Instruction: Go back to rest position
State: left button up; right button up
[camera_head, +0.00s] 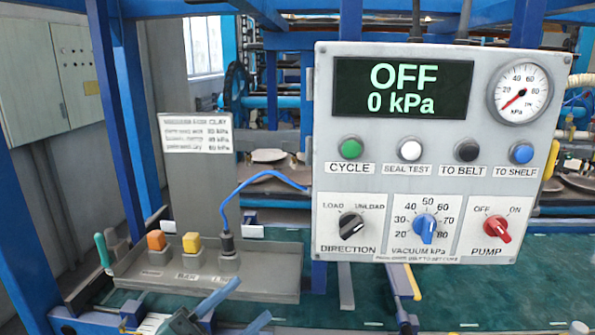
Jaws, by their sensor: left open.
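My left gripper (238,310) is at the bottom edge, left of centre, with two blue-grey fingers apart and nothing seen between them. It is in front of a grey tool rack (270,283) and appears clear of it. My right gripper is not in view. The control panel (326,180) stands to the right of and above my left gripper, which is apart from it. Its display (402,88) reads OFF and 0 kPa. The gauge (519,92) has a red needle at the low end.
Blue posts (110,110) rise behind. The green surface (550,285) at lower right is mostly clear.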

pick_arm(q)
jog(key=s+a+f+n+t+y, duration=0.1)
jog(key=s+a+f+n+y, duration=0.15)
jog(key=f+n+y, duration=0.55)
jog(key=s+a+f+n+t+y, duration=0.1)
jog(key=a+f+n+y, duration=0.2)
jog(key=f+n+y, duration=0.5)
jog(key=s+f+n+g+p, duration=0.1)
jog(key=s+f+n+g, duration=0.2)
jog(key=s+f, duration=0.6)
notch_tip(320, 180, down, 4)
jog(key=shift+s+a+f+g+h, duration=0.1)
jog(key=shift+s+a+g+h, duration=0.2)
jog(key=shift+g, duration=0.7)
